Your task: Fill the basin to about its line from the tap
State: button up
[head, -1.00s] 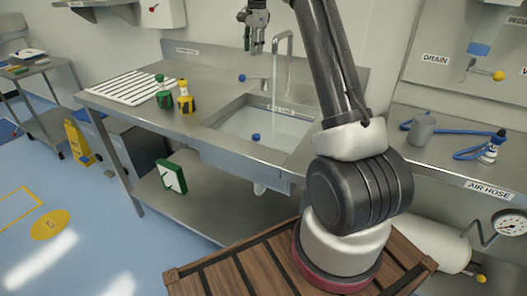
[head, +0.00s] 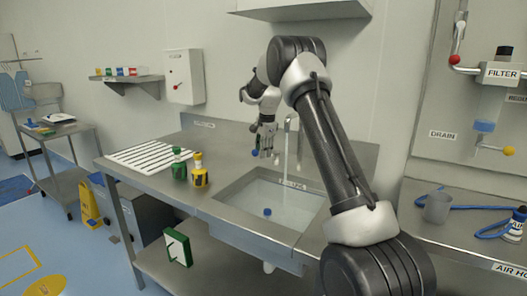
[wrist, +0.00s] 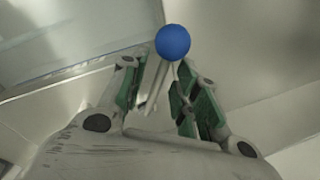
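The steel basin (head: 229,191) is set into the counter and holds pale water, whose surface looks close to the line label (head: 292,184) on its back wall. A blue knob (head: 267,212) shows inside the basin. The tap (head: 291,122) stands behind it, with a thin pale stream (head: 286,158) below the spout. The tap's blue lever knob (head: 255,152) is left of the spout and also shows in the wrist view (wrist: 173,42). My gripper (head: 268,152) is at the lever. In the wrist view its green-padded fingers (wrist: 157,78) are apart, with the knob at their tips; contact is unclear.
A green bottle (head: 179,165) and a yellow bottle (head: 199,172) stand left of the basin beside a white ribbed drainer (head: 150,157). A grey mug (head: 437,207) and blue hose (head: 482,208) lie on the right bench. My arm crosses above the basin's right side.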

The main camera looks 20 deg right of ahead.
grip_shut()
jog(key=shift+s, duration=0.15)
jog(key=shift+s+d+n+y, duration=0.2)
jog(key=shift+s+n, duration=0.25)
jog(key=shift+n, duration=0.5)
jog(key=shift+s+d+n+y, duration=0.15)
jog(key=shift+s+n, duration=0.3)
jog(key=shift+n, duration=0.45)
jog(key=shift+s+d+n+y, duration=0.2)
jog(key=shift+s+n, duration=0.25)
jog(key=shift+n, duration=0.5)
grip_release()
jog(key=shift+s, duration=0.1)
